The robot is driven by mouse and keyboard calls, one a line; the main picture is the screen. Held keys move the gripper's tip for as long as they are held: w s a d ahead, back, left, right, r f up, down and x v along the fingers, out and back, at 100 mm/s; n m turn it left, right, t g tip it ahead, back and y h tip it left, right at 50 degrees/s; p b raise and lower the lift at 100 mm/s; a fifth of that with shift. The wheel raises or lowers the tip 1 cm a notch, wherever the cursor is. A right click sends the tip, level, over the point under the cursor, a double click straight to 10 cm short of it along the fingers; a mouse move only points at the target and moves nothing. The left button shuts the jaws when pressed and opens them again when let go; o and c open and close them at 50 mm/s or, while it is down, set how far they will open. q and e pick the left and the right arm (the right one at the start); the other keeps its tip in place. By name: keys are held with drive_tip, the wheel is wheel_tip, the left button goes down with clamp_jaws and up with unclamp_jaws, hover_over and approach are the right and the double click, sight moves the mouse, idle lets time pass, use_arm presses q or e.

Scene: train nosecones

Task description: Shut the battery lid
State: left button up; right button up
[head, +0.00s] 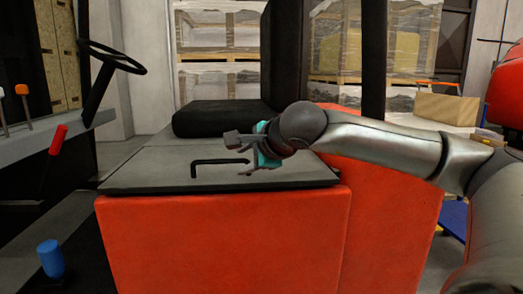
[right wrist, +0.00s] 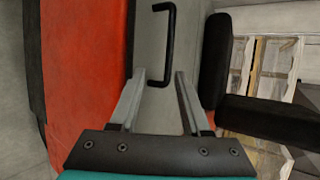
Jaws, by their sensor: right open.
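The battery lid (head: 140,177) is a grey panel with a black edge, lying about level over the forklift's red body (head: 220,240). A black bar handle (head: 193,168) stands on its top. My right gripper (head: 240,156) is over the lid, at the right end of the handle, with its fingers apart. In the right wrist view the handle (right wrist: 171,45) lies beyond the open fingers (right wrist: 160,78), its near end showing between the tips. I cannot tell whether they touch it. Nothing is held. My left gripper is out of view.
A black seat (head: 222,118) with its tall backrest (head: 285,50) stands behind the handle. A steering wheel (head: 111,57) and a red lever (head: 58,139) are at the left. Wrapped pallets (head: 218,85) stand in the background.

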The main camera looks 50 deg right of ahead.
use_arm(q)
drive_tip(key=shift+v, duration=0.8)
use_arm(e)
drive_tip(key=v, duration=0.8)
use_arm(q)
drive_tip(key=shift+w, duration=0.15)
use_arm(e)
drive_tip(key=shift+r, duration=0.15)
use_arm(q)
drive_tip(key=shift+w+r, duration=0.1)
